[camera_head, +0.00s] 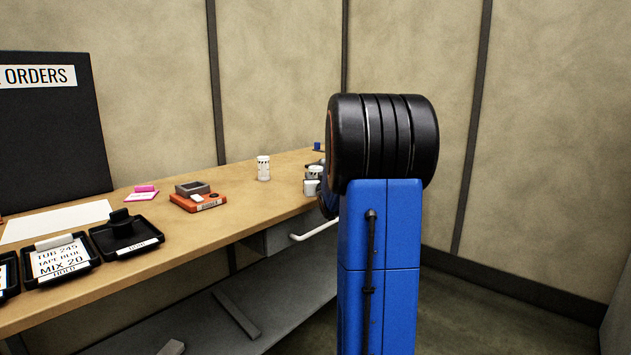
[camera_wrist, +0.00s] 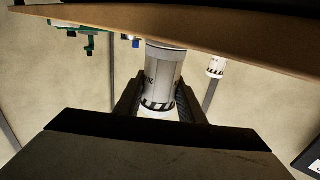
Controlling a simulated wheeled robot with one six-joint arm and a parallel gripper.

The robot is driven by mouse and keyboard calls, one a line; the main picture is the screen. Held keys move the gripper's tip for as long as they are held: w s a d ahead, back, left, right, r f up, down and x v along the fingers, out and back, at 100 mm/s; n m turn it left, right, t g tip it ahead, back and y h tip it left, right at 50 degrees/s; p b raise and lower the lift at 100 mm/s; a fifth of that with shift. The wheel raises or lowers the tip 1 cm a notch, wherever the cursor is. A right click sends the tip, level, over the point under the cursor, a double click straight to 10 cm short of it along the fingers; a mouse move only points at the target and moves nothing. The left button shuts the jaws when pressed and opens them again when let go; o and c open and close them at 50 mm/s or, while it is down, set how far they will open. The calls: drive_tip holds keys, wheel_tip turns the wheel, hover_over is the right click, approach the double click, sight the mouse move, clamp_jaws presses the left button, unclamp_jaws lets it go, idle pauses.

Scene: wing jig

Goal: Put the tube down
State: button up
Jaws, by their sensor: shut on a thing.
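In the wrist view my gripper (camera_wrist: 157,103) is shut on a grey-and-white tube (camera_wrist: 164,72) with a black-and-white striped band. The fingers lie on both sides of it near the banded end. The other end of the tube reaches the wooden bench top (camera_wrist: 90,22), which lies across the upper part of this view. I cannot tell whether tube and bench touch.
An orange box (camera_head: 198,202), pink item (camera_head: 143,193) and black trays (camera_head: 62,262) lie to the left. Bare wood lies between.

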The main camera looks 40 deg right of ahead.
wheel_tip(320, 180, up, 10)
idle(0.5)
